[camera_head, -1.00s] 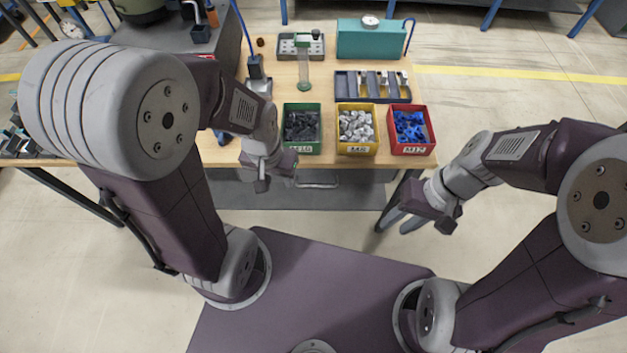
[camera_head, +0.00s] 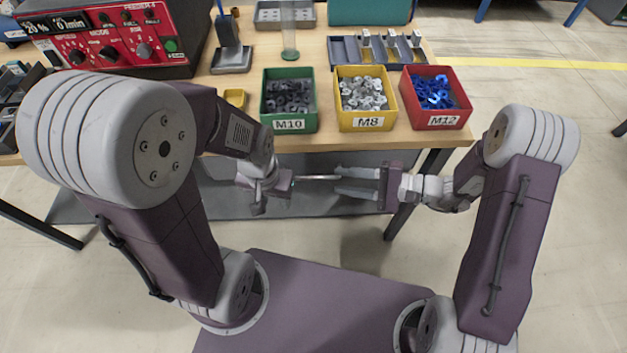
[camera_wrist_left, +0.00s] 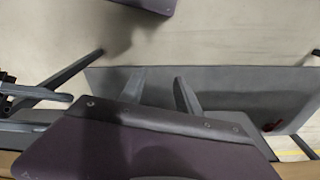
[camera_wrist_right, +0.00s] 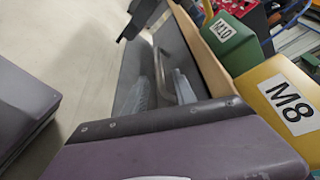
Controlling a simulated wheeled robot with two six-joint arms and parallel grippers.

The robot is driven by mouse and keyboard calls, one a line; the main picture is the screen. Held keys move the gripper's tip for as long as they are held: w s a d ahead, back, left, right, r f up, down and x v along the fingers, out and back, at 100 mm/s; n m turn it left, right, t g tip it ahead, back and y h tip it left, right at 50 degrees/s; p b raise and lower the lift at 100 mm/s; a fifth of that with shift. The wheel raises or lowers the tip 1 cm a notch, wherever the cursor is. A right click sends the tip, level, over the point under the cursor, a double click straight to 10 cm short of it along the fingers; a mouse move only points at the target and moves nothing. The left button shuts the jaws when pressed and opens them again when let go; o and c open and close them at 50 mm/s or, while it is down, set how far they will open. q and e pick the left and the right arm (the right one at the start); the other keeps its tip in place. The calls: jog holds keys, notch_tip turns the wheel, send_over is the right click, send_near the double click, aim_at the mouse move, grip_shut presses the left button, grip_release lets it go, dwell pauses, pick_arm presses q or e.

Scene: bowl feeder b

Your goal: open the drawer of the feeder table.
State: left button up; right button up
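The feeder table (camera_head: 444,140) stands in front of me, with a dark grey drawer front under its top. A pale bar handle (camera_head: 316,177) shows there in the head view, and also in the right wrist view (camera_wrist_right: 164,72). My right gripper (camera_head: 338,181) reaches in from the right with its two fingers apart, one on each side of the handle's right end; contact cannot be told. My left gripper (camera_wrist_left: 160,90) is by the handle's left end, its fingers apart in the left wrist view. Its fingertips are mostly hidden in the head view.
Green (camera_head: 289,122), yellow (camera_head: 366,121) and red (camera_head: 436,120) bins of parts stand along the table's front edge. A red control box (camera_head: 120,45) is at the back left. A table leg (camera_head: 405,200) stands below my right gripper.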

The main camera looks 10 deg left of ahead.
aim_at(320, 178)
jog(key=b+x, duration=0.2)
jog(key=x, duration=0.6)
jog(key=shift+a, duration=0.3)
grip_shut()
dwell(0.9)
